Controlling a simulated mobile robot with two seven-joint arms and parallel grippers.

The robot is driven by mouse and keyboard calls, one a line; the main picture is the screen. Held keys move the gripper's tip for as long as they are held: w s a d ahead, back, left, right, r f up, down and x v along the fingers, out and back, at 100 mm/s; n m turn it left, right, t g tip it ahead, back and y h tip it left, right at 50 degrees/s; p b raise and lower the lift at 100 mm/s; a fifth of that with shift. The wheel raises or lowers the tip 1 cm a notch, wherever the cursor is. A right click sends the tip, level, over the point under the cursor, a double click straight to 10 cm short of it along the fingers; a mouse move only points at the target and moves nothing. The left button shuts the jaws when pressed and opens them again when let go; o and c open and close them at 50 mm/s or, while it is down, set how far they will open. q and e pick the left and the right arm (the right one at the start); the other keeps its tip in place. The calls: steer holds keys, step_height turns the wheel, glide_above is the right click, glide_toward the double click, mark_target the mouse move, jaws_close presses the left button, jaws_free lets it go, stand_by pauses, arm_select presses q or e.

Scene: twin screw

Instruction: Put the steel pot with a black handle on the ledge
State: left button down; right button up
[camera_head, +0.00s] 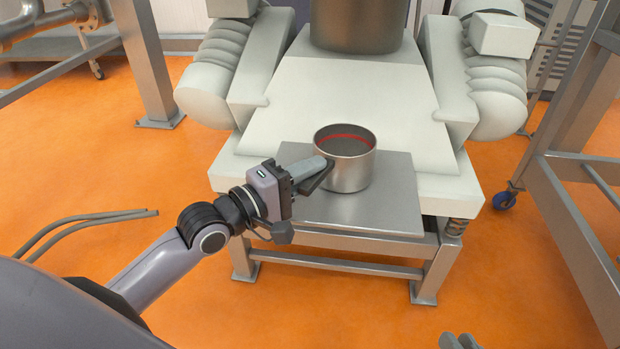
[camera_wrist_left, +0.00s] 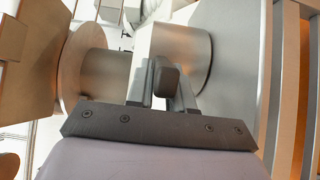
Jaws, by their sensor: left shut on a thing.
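The steel pot (camera_head: 352,172) is an open, upright cylinder with a red line around its inside. It is over the grey steel ledge (camera_head: 370,217) at the front of the white machine; I cannot tell whether its base touches the plate. My left gripper (camera_head: 318,172) reaches in from the left and is shut on the pot's handle. In the left wrist view the dark handle (camera_wrist_left: 166,78) sits between the fingers, with the pot's side (camera_wrist_left: 190,52) beyond. Grey tips at the bottom edge seem to be my right gripper (camera_head: 461,341), mostly out of view.
The white machine (camera_head: 350,105) rises behind the ledge, with a large steel vessel (camera_head: 355,25) on top and bulky ribbed parts at both sides. A steel frame (camera_head: 570,190) stands at the right. The ledge's front and right parts are bare.

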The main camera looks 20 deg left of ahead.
arm_select(q)
steer(key=shift+r, duration=0.1)
steer(key=c, duration=1)
jaws_free()
steer(key=shift+s+a, duration=0.35)
steer(key=shift+s, duration=0.25)
steer(key=p+v, duration=0.2)
steer(key=v, duration=0.8)
steer(key=shift+s, duration=0.3)
arm_select(e)
steer(key=shift+s+d+h, duration=0.1)
steer(key=shift+d+h, duration=0.2)
